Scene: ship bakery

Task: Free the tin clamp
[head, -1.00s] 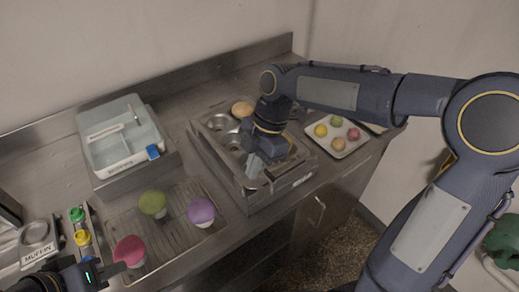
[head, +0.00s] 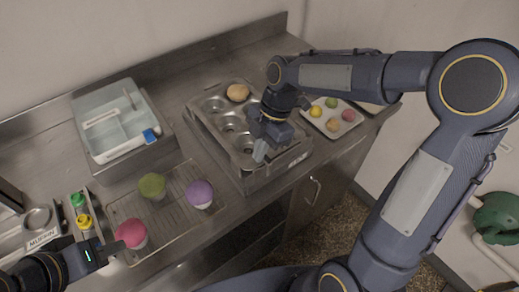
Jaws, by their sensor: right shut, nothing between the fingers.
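The muffin tin (head: 223,113), metal with several round cups, sits on a raised metal stand (head: 225,160) in the middle of the counter. One bun (head: 238,92) lies in a back cup. My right gripper (head: 260,152) is shut and empty, pointing down over the tin's front right part. Its body hides the cups there; I cannot make out the clamp clearly or tell whether the fingers touch it. My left gripper (head: 113,248) is low at the left, its tips beside the red-topped muffin (head: 131,233); its opening is unclear.
A cooling rack (head: 172,222) holds that muffin plus green (head: 152,185) and purple (head: 199,193) ones. A pale divided box (head: 117,120) stands behind it. Green and yellow bottles (head: 82,210) stand at left.

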